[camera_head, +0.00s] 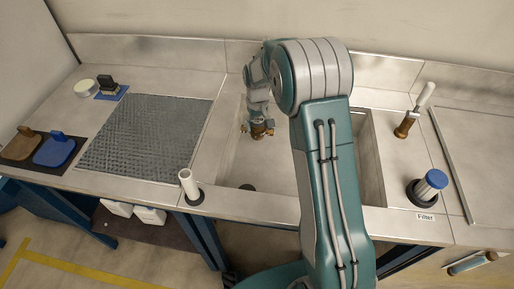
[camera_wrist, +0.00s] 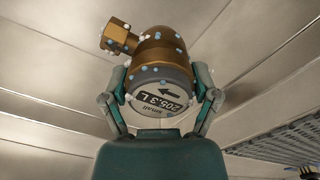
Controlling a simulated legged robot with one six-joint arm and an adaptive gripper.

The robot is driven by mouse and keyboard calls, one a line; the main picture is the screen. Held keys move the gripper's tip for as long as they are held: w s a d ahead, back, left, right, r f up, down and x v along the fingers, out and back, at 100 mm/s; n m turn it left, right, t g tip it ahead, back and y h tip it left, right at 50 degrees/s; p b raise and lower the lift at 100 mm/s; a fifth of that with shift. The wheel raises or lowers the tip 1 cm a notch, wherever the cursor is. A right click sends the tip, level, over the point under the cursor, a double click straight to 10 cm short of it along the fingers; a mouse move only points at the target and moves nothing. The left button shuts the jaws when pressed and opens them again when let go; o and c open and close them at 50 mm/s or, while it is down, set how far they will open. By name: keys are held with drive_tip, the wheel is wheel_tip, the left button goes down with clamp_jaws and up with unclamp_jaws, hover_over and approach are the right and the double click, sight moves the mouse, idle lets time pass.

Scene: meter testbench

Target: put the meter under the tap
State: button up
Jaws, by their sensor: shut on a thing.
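The meter is a brass body with a side pipe stub and a round grey face showing a number and an arrow. In the wrist view the meter (camera_wrist: 160,52) sits between the two fingers of my gripper (camera_wrist: 162,90), face toward the camera; small white and blue specks dot it. In the head view the meter (camera_head: 262,130) hangs below my gripper (camera_head: 259,116), over the sink basin (camera_head: 228,160). I cannot make out a tap in either view; my arm hides part of the sink and the back counter.
A brass piece with a white handle (camera_head: 406,124) and a blue-topped filter (camera_head: 431,184) stand right of the sink. A white cylinder (camera_head: 189,184) stands at the front left. A grey ribbed mat (camera_head: 148,135) lies empty left of the sink. Blue and brown holders (camera_head: 56,148) are far left.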

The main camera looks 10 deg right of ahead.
wheel_tip(320, 180, down, 9)
drive_tip(key=shift+r, duration=0.1)
idle(0.3)
drive_tip(key=o, duration=1.2)
drive_tip(key=shift+c, duration=0.2)
